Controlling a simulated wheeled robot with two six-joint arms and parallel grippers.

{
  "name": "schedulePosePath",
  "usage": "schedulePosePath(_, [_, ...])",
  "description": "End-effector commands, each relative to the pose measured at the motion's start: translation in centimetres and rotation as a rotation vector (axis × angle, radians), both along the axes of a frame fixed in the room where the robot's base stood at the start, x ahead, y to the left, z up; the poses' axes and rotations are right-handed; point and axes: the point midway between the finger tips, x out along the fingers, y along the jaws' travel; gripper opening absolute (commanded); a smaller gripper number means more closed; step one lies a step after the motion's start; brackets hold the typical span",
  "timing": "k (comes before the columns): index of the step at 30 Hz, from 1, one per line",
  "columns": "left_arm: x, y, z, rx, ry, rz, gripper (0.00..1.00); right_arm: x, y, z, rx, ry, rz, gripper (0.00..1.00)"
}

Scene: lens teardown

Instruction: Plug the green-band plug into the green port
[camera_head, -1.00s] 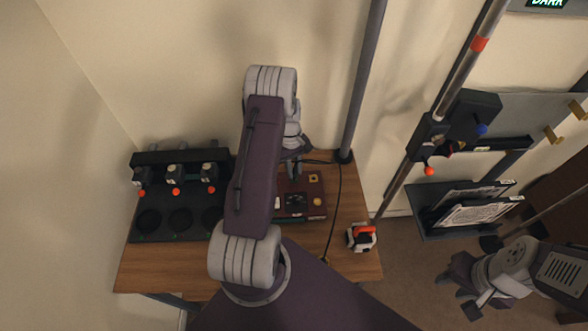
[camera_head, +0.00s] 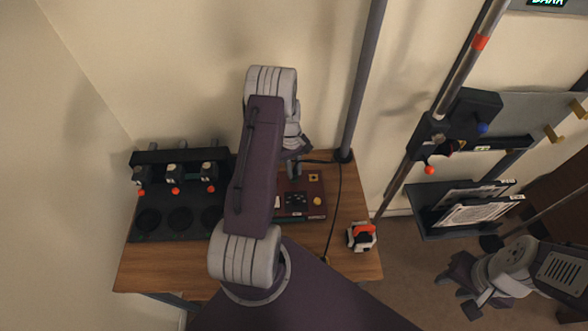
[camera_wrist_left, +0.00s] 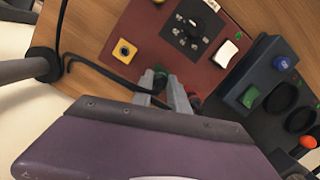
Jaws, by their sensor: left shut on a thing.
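My left gripper (camera_wrist_left: 172,92) is shut at the edge of the dark red box (camera_wrist_left: 206,73). A black cable (camera_wrist_left: 95,68) runs to its fingers, so it appears to hold the cable's plug; the plug is mostly hidden. A green spot (camera_wrist_left: 160,74) shows at the left fingertip, and a small red and green part (camera_wrist_left: 195,101) sits right of the fingers. I cannot tell which is band or port, or whether the plug is seated. In the head view the left gripper (camera_head: 293,168) is over the box's back edge, largely behind my arm. My right gripper (camera_head: 462,291) is open and empty, far right.
A black station with red-tipped units (camera_head: 176,236) stands left. A red-white item (camera_head: 362,237) lies at the table's right. A post (camera_head: 361,85) rises behind.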

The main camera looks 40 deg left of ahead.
Motion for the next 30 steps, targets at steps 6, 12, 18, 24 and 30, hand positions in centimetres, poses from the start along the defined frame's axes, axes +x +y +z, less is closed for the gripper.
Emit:
schedulePosePath(6, [0.0,0.0,-0.5,0.000,0.000,0.000,0.00,0.0,0.0,-0.4,0.000,0.000,0.000,0.36])
schedulePosePath(12, [0.0,0.0,-0.5,0.000,0.000,0.000,0.45,0.0,0.0,-0.4,0.000,0.000,0.000,0.36])
schedulePosePath(18, [0.0,0.0,-0.5,0.000,0.000,0.000,0.45,0.0,0.0,-0.4,0.000,0.000,0.000,0.36])
schedulePosePath(24, [0.2,0.2,0.6,0.001,-0.003,0.000,0.45,0.0,0.0,-0.7,0.000,0.000,0.000,0.36])
schedulePosePath(30, [0.5,0.8,4.6,0.003,-0.006,0.001,0.45,0.0,0.0,-1.3,0.000,0.000,0.000,0.36])
